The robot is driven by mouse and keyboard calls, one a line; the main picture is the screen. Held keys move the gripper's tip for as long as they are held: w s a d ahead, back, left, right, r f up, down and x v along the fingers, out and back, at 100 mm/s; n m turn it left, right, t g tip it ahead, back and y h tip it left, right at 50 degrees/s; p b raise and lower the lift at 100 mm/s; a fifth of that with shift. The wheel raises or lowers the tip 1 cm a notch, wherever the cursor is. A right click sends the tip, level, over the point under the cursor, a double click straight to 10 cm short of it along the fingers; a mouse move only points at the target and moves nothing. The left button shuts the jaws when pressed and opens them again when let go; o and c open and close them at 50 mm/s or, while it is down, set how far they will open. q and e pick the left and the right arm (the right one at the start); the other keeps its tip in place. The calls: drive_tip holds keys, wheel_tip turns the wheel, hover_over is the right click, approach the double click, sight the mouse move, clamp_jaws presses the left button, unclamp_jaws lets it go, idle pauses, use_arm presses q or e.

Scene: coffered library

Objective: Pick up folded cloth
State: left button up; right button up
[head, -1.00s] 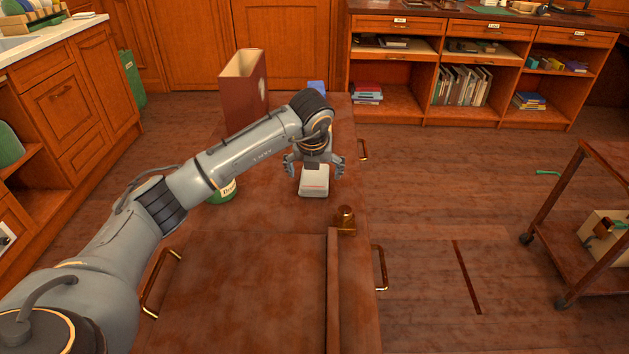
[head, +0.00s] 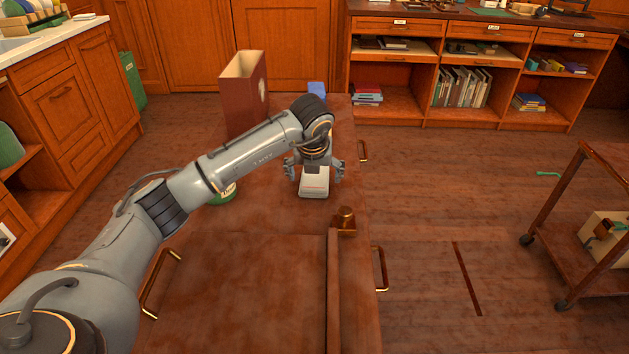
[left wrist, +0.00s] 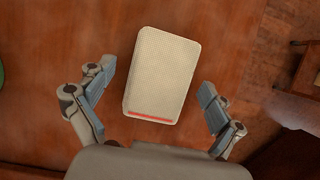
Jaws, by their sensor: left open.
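The folded cloth (head: 314,184) is a whitish, rounded rectangular stack on the brown table top, near its right edge. In the left wrist view the cloth (left wrist: 163,76) looks cream and finely textured, with a red stripe at its near end. It lies slightly tilted between and ahead of my fingers. My left gripper (head: 314,177) is open above the cloth, pointing down, with one finger on each side. In the left wrist view the left gripper (left wrist: 155,102) shows both fingers apart from the cloth. My right gripper is not in view.
A green tin (head: 224,194) stands left of the cloth, partly behind my arm. A tall dark red box (head: 243,98) and a small blue object (head: 317,89) are farther back. A brass piece (head: 346,219) sits nearer, at the raised wooden edge. A cart (head: 590,220) stands right.

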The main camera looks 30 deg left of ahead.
sight(313, 177)
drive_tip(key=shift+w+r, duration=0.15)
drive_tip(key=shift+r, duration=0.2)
use_arm(q)
drive_tip(key=c, duration=1.1)
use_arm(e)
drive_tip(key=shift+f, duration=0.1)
use_arm(q)
drive_tip(key=shift+c, duration=0.2)
drive_tip(key=shift+r, duration=0.1)
wheel_tip(313, 177, up, 4)
drive_tip(key=shift+s+r+p, duration=0.1)
drive_tip(key=shift+s+p, duration=0.05)
drive_tip(key=shift+p, duration=0.25)
drive_tip(key=s+r, duration=0.3)
drive_tip(key=r, duration=0.1)
drive_tip(key=shift+s+a, duration=0.3)
drive_tip(key=s+a+r, duration=0.1)
drive_tip(key=s+r, duration=0.4)
drive_tip(key=s, duration=0.5)
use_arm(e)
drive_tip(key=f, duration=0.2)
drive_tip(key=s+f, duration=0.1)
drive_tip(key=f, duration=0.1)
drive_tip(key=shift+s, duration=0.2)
